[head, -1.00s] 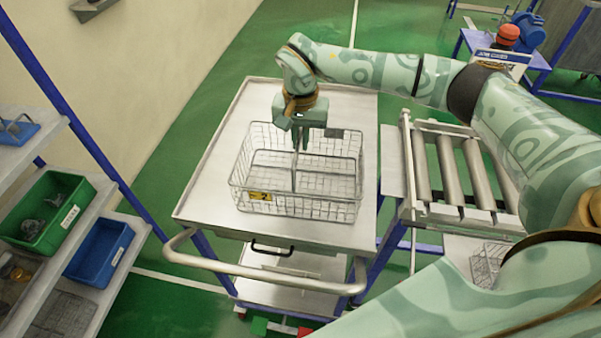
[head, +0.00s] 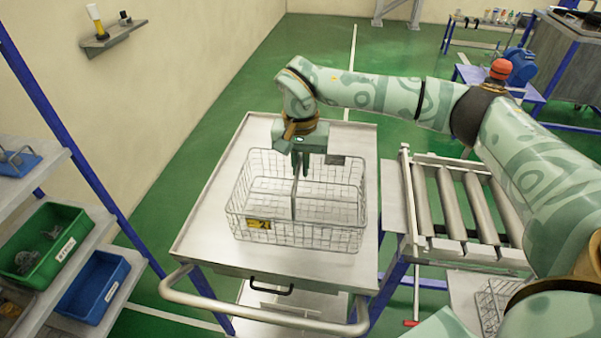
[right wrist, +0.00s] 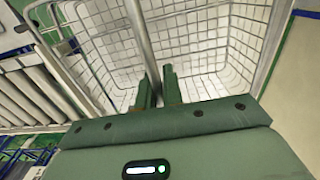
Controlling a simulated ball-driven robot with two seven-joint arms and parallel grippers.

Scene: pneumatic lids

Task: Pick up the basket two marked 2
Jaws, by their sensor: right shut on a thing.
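Basket two (head: 310,236) is a wire basket with a yellow label marked 2 on its front left wall. It is over the steel top of a trolley (head: 205,225) and looks slightly raised above it. In the right wrist view, the fingers (right wrist: 158,88) close around that bar, and the basket's mesh (right wrist: 205,50) spreads on both sides. My left gripper is not in view.
A roller conveyor (head: 450,205) stands close on the right, with another wire basket (head: 492,305) below it. A shelf on the left holds a green bin (head: 45,240) and a blue bin (head: 95,285). The trolley's handle (head: 265,318) is at the near side.

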